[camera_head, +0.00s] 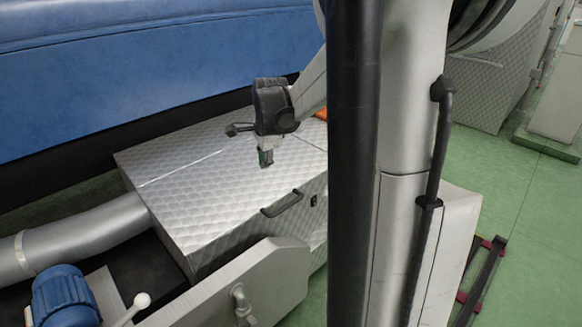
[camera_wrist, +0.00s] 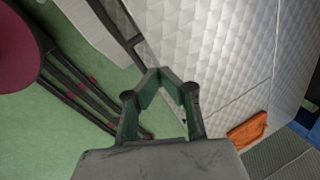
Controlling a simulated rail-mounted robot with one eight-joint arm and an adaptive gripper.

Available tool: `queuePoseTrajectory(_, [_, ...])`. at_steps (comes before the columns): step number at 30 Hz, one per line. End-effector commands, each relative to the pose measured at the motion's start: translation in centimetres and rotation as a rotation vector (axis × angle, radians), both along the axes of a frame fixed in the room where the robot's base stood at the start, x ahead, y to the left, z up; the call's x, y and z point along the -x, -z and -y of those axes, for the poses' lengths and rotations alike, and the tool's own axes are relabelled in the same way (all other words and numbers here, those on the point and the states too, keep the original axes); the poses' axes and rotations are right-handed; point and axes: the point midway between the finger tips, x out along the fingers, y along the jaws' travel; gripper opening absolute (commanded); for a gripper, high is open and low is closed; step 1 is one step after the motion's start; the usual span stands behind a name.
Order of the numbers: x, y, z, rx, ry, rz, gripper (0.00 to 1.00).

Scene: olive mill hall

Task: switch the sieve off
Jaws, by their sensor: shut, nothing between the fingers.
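A box with a quilted metal surface (camera_head: 215,170) stands in the middle of the head view; I cannot tell whether it is the sieve. A small dark fitting (camera_head: 313,200) sits on its front face, right of a black handle (camera_head: 282,203); it is too small to tell whether it is a switch. A lever with a white ball knob (camera_head: 141,300) stands at lower left. My gripper (camera_head: 266,158) points down over the box top, shut and empty. In the wrist view its green-lined fingers (camera_wrist: 160,72) meet at their tips, with quilted metal (camera_wrist: 210,45) beyond.
A large blue body (camera_head: 150,65) runs behind the box. A grey pipe (camera_head: 80,240) and a blue motor (camera_head: 65,296) are at left. An orange item (camera_wrist: 247,132) lies on metal. A dark red-marked rack (camera_head: 482,280) stands on open green floor (camera_head: 530,210) at right.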

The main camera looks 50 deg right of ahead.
Motion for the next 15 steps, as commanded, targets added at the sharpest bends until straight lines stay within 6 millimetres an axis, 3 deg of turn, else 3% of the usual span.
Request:
queuePoseTrajectory(1, [0.3,-1.0,-2.2,0.025,-0.082,0.004,0.00])
queuePoseTrajectory(3, [0.8,-2.3,-4.8,0.064,-0.202,0.011,0.00])
queuePoseTrajectory(15, [6.2,-6.7,-18.2,0.317,-0.872,0.050,0.00])
